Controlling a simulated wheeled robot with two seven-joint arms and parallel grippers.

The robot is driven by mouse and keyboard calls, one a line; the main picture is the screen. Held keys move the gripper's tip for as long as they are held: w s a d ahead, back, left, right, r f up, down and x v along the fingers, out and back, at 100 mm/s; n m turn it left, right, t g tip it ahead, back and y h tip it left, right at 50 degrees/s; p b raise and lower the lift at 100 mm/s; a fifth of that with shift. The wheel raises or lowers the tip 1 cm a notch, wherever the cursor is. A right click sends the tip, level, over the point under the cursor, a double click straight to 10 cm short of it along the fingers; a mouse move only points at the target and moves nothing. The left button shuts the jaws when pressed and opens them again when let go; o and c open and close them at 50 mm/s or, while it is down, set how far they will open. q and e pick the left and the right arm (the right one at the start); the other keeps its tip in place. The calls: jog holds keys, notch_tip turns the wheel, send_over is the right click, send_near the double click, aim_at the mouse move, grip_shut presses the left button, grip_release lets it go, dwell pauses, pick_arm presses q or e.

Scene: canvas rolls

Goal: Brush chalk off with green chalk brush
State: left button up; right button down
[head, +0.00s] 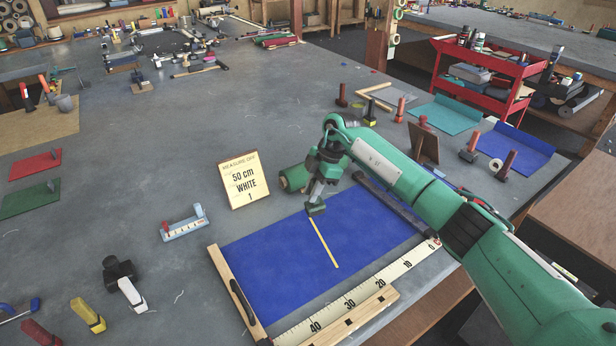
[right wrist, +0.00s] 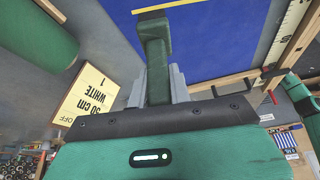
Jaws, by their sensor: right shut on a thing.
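A blue canvas sheet (head: 275,252) lies flat on the grey table, with a yellow chalk line (head: 325,245) across its middle. My right gripper (head: 321,192) is shut on the green chalk brush (head: 316,209), at the far end of the chalk line. In the right wrist view the brush's green handle (right wrist: 155,70) sits between the fingers, and its dark pad is close to the yellow line (right wrist: 180,6). I cannot tell whether the pad touches the canvas. My left gripper is not in view.
A measuring strip (head: 350,304) and wooden bars (head: 238,292) border the canvas. A green roll (head: 294,178) and a sign reading "50 cm WHITE 1" (head: 244,180) stand beyond it. Yellow (head: 88,315) and white-handled (head: 131,294) tools lie at the front left.

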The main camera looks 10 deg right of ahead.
jog(key=s+d+p, duration=0.2)
jog(key=s+p, duration=0.3)
jog(key=s, duration=1.1)
jog(key=f, duration=0.1)
jog(key=f+b, duration=0.1)
jog(key=f, duration=0.1)
jog(key=f+b, duration=0.1)
jog(key=shift+s+d+f, duration=0.15)
jog(key=shift+s+f, duration=0.15)
jog(key=shift+f, duration=0.05)
jog(key=shift+f+b, duration=0.35)
jog(key=shift+f, duration=0.2)
jog(key=shift+w, duration=0.1)
jog(key=shift+w+a, duration=0.2)
jog(key=shift+w, duration=0.5)
jog(key=shift+w+a, duration=0.15)
jog(key=shift+w, duration=0.55)
